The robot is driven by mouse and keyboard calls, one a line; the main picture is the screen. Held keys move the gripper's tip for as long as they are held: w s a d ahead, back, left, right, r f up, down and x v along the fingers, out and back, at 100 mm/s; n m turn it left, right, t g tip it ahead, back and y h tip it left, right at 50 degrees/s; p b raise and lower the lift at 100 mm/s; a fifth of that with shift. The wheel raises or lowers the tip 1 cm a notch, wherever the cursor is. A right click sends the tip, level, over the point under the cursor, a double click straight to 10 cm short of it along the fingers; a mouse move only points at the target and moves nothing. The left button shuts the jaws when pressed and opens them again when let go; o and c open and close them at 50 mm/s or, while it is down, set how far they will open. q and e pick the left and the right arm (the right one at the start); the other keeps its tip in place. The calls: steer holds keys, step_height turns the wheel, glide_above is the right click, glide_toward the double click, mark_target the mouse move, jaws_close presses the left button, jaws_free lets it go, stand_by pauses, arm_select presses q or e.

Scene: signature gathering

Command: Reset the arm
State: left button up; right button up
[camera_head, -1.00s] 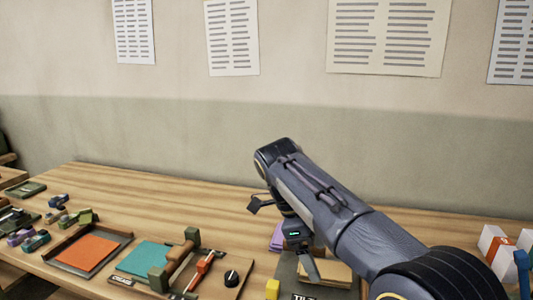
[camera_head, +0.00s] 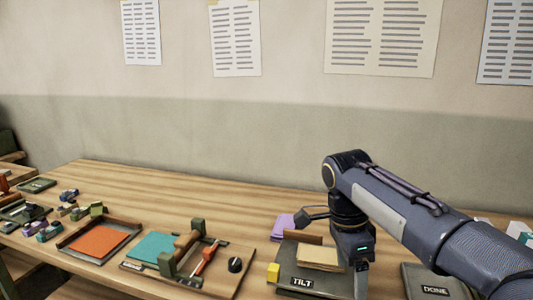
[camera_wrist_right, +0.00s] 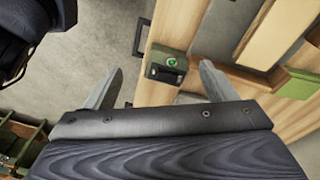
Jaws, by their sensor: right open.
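My right arm comes in from the right in the head view, over the right part of the wooden table (camera_head: 150,184). My right gripper (camera_head: 361,284) points down in front of the table's TILT tray (camera_head: 300,284); its fingertips are cut off or hard to make out there. In the right wrist view the right gripper (camera_wrist_right: 160,84) shows two spread fingers with nothing held between them. Beyond the fingers is a small green box (camera_wrist_right: 169,64) with a lit green spot, apart from them. My left gripper is not in view.
An orange pad (camera_head: 97,241), a teal pad (camera_head: 151,248), a roller frame with a red-handled tool (camera_head: 207,258) and a black knob (camera_head: 235,265) lie left of my arm. A DONE panel (camera_head: 436,291) lies under the arm. The table's back strip is clear.

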steer(key=s+d+f+n+t+y, duration=0.3)
steer(key=s+d+n+y, duration=0.25)
steer(key=s+n, duration=0.4)
steer(key=s+a+f+n+t, duration=0.1)
steer(key=s+f+n+t, duration=0.3)
steer(key=s, duration=0.8)
step_height(320, 180, down, 3)
steer(key=shift+a+f+n, duration=0.1)
steer(key=shift+a+n, duration=0.05)
steer(key=shift+n, duration=0.8)
